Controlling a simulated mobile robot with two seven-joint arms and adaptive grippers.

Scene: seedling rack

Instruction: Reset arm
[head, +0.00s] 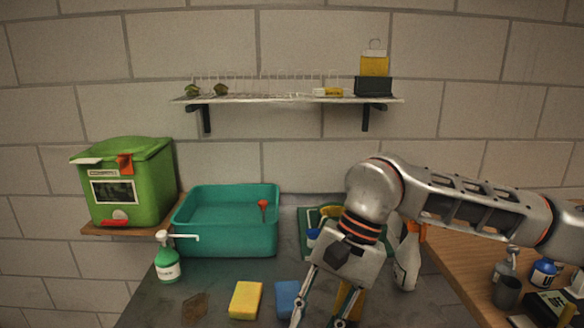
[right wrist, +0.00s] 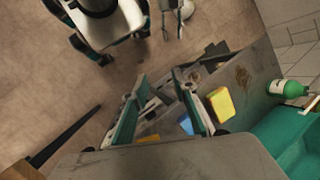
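My right arm reaches in from the right in the head view, across the grey worktop. My right gripper (head: 322,318) points down over the front of the worktop, its two fingers spread apart. The right wrist view also shows this gripper (right wrist: 165,105) with its fingers apart and nothing held between them. A blue sponge (head: 287,298) lies just left of it, and part of a yellow object (head: 350,300) shows behind it. A grey two-pronged part (right wrist: 172,15) at the top of the right wrist view may be my left gripper; it is too small to tell its state.
A white spray bottle (head: 406,265) stands close behind my right forearm. A wooden counter (head: 450,262) with bottles is at right. A shelf (head: 290,98) hangs above.

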